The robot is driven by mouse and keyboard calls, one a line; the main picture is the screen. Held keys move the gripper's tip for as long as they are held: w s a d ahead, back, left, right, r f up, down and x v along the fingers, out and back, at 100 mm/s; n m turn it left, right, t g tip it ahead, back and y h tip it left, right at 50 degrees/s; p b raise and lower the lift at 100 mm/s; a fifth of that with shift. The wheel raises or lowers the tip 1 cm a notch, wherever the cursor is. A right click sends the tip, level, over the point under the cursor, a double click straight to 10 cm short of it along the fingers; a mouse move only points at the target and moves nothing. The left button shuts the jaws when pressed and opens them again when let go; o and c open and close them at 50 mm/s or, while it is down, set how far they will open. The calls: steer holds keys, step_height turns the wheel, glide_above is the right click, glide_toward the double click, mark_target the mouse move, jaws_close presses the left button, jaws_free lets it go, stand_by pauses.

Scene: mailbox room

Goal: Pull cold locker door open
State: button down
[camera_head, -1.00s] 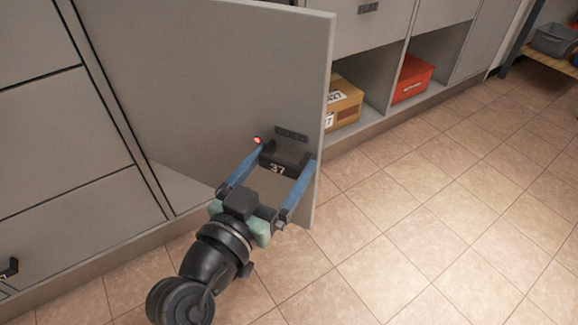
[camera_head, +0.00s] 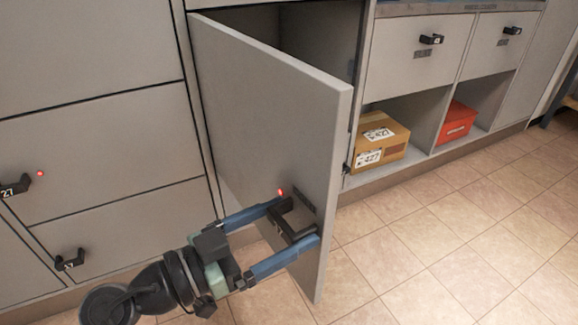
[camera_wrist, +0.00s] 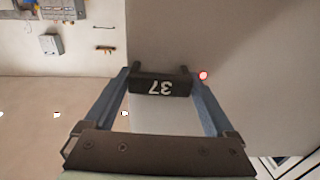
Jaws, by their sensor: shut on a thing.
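The grey locker door (camera_head: 280,120) stands swung out from its locker, hinged at its left side, with the dark locker opening (camera_head: 315,30) showing behind its top edge. Its dark bracket handle (camera_head: 290,222) is near the lower right of the door's face, beside a small red light. My gripper (camera_head: 298,220) is shut on this handle, with one blue finger at each end. In the wrist view the handle (camera_wrist: 160,86) shows an upside-down "37" between the fingers. Most of the locker's inside is hidden by the door.
Other shut lockers with dark handles (camera_head: 70,262) are at left. Right of the door, open lower compartments hold a cardboard box (camera_head: 382,138) marked 427 and a red box (camera_head: 457,122), with shut drawers (camera_head: 418,50) above. The tiled floor (camera_head: 440,230) at right is clear.

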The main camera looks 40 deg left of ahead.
steer(key=shift+d, duration=0.1)
jaws_free()
steer(key=p+v, duration=0.5)
steer(key=v, duration=0.8)
steer(key=shift+w, duration=0.1)
